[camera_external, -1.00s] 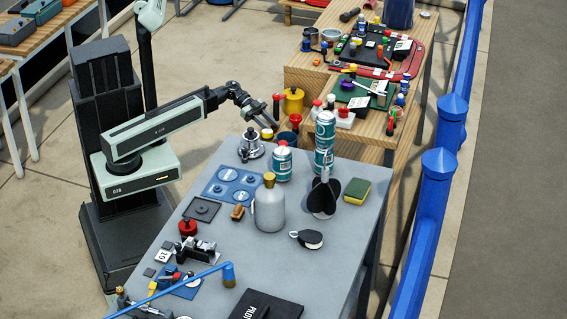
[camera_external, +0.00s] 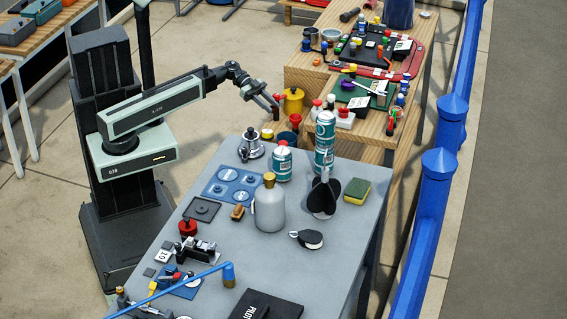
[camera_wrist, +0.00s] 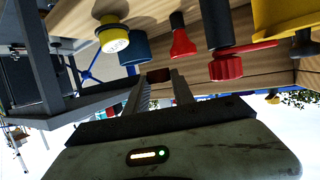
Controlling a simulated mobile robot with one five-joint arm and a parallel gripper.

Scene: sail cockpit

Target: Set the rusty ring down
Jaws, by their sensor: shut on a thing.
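My gripper (camera_external: 272,105) is raised in the air beyond the far end of the grey table, near the wooden benches. In the wrist view my gripper (camera_wrist: 159,84) is shut on a small, dark reddish-brown piece, the rusty ring (camera_wrist: 158,75), held at the fingertips. Only its edge shows there, so its ring shape is hard to make out. In the outside view it is too small to tell clearly. It appears apart from any surface.
The grey table (camera_external: 215,285) holds a grey bottle (camera_external: 269,210), stacked teal cans (camera_external: 324,145) and a sponge (camera_external: 357,191). A yellow pot (camera_external: 292,103) stands close to my gripper. The wooden benches (camera_external: 300,75) are crowded. A blue railing (camera_external: 437,185) runs along the right.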

